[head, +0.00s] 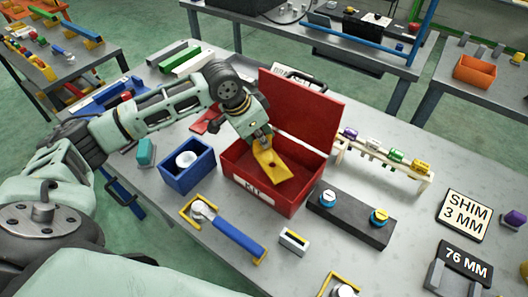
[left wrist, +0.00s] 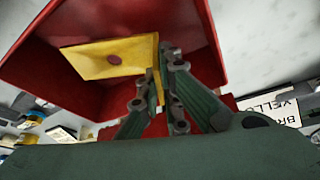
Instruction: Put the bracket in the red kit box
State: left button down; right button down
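The yellow bracket (head: 270,160) is an L-shaped plate with a hole. My left gripper (head: 263,140) is shut on the bracket's upright flange and holds it over the open red kit box (head: 262,195). In the left wrist view the bracket (left wrist: 108,57) shows between the fingertips (left wrist: 160,72), with the red box (left wrist: 45,62) around and behind it. The bracket's lower end is within the box's outline; I cannot tell whether it touches the floor. The lid (head: 300,110) stands open at the back. My right gripper is in neither view.
A blue bin (head: 187,172) with a white round part stands left of the box. A dark block with knobs (head: 350,215) and a rack of coloured parts (head: 385,160) are on the right. A blue-handled tool (head: 238,238) lies in front.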

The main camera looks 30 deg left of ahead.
aim_at(262, 150)
pick_arm(q)
jog(key=shift+f+p, duration=0.3)
jog(key=shift+f, duration=1.9)
jog(key=c, duration=2)
grip_release()
jog(key=shift+f, duration=0.15)
jog(key=b+v, duration=0.1)
jog(key=v, duration=1.1)
